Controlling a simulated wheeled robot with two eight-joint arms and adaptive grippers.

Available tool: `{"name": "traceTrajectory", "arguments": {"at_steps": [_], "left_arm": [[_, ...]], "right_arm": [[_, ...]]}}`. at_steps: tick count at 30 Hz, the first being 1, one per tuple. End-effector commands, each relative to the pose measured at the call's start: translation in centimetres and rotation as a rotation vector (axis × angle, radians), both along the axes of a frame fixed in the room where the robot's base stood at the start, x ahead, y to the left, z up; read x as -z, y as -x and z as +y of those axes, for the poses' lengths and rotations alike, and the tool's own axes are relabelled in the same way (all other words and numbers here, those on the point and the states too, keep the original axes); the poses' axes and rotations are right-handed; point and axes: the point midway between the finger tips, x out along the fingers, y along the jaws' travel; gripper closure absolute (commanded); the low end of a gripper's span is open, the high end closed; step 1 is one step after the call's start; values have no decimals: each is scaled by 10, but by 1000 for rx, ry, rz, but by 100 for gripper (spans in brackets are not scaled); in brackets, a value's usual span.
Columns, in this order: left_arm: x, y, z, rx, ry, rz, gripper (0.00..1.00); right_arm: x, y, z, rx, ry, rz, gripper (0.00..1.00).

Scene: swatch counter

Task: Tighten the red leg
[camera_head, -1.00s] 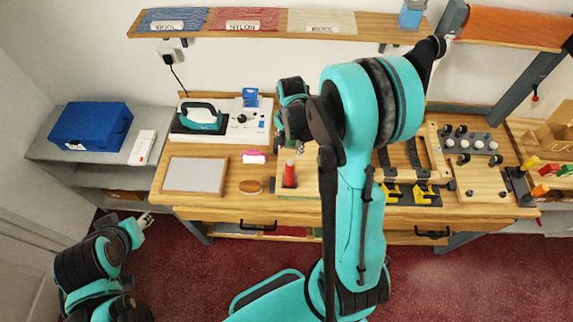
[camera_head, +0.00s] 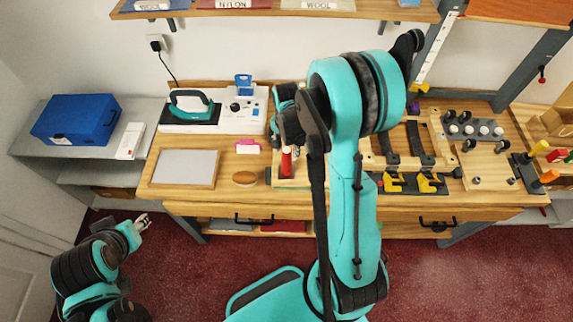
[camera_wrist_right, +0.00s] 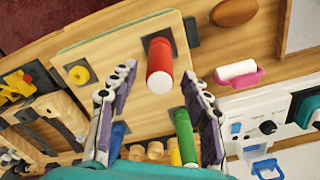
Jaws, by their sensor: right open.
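The red leg (camera_head: 287,161) stands upright on a wooden board on the bench. In the right wrist view the red leg (camera_wrist_right: 160,66) points toward the camera, with a dark square at its base. My right gripper (camera_wrist_right: 159,74) is open, its fingertips on either side of the red leg in the picture; I cannot tell whether they touch it. A green leg (camera_wrist_right: 185,137), a blue leg (camera_wrist_right: 116,138) and a yellow piece (camera_wrist_right: 78,74) are also on the board (camera_wrist_right: 115,58). My left gripper (camera_head: 142,222) hangs low at the left, away from the bench; its opening is unclear.
A brown oval object (camera_head: 245,178) and a pink holder (camera_head: 248,146) lie left of the board. A grey-topped panel (camera_head: 185,167) and an iron (camera_head: 190,105) are farther left. Yellow clamps (camera_head: 428,182) are to the right. My right arm hides part of the bench.

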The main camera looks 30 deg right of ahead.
Motion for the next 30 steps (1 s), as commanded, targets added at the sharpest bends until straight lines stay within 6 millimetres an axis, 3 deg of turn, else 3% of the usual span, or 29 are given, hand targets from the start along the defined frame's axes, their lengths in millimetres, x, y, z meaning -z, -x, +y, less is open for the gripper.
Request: {"name": "traceTrajectory", "arguments": {"at_steps": [7, 8, 12, 13, 20, 30], "left_arm": [[0, 0, 0, 0, 0, 0, 60], [-1, 0, 0, 0, 0, 0, 60], [0, 0, 0, 0, 0, 0, 60], [0, 0, 0, 0, 0, 0, 60], [5, 0, 0, 0, 0, 0, 60], [25, 0, 0, 0, 0, 0, 60]], "right_arm": [[0, 0, 0, 0, 0, 0, 52], [0, 0, 0, 0, 0, 0, 57], [0, 0, 0, 0, 0, 0, 94], [0, 0, 0, 0, 0, 0, 97], [1, 0, 0, 91, 0, 0, 97], [3, 0, 0, 666, 0, 0, 97]]}}
